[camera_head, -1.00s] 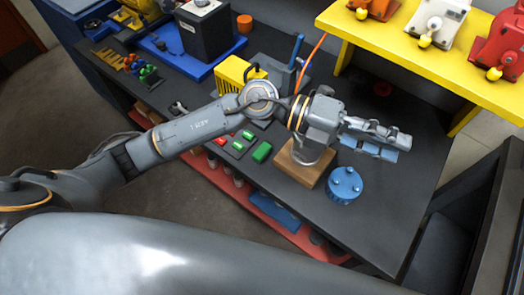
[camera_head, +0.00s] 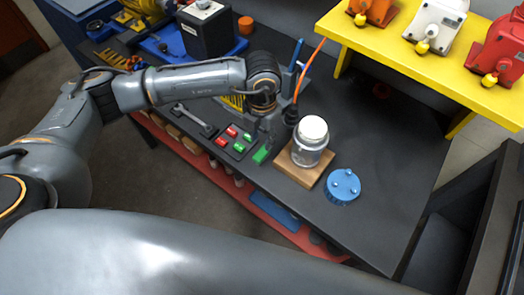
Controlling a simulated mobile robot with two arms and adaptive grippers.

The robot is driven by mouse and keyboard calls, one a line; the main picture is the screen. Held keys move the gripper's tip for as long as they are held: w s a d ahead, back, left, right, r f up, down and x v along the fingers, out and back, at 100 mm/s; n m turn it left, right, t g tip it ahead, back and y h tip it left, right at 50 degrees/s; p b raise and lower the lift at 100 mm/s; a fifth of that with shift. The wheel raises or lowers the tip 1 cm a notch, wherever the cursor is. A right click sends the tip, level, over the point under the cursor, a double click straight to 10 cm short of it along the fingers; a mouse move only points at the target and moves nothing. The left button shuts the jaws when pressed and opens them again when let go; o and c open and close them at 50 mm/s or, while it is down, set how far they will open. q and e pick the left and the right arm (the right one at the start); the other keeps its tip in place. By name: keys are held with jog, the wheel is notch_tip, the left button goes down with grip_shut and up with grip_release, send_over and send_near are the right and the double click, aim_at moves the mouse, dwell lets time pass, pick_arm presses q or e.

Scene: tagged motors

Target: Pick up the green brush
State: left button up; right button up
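A loose green block (camera_head: 262,154), which may be the green brush, lies on the dark bench beside a small dark tray (camera_head: 238,155). The tray holds small red pieces (camera_head: 222,142) and small green pieces (camera_head: 247,135). My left gripper (camera_head: 264,141) points down just above the loose green block, at the tray's right end. Its fingers are small, dark and partly hidden by the wrist, so I cannot tell whether they are open or touch the block. My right gripper is not in view.
A jar with a white top (camera_head: 312,133) stands on a wooden block (camera_head: 285,163) just right of the gripper. A wrench (camera_head: 194,120) lies left of the tray. A yellow shelf (camera_head: 400,52) carries motors.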

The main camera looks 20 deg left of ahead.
aim_at(261, 152)
pick_arm(q)
notch_tip(261, 152, down, 3)
jog(key=shift+r, duration=0.1)
jog(key=shift+f+p, duration=0.25)
jog(key=shift+p, duration=0.25)
notch_tip(261, 152, down, 4)
jog(key=shift+f+p, duration=0.2)
jog(key=shift+p, duration=0.9)
jog(key=shift+f, duration=0.3)
grip_shut()
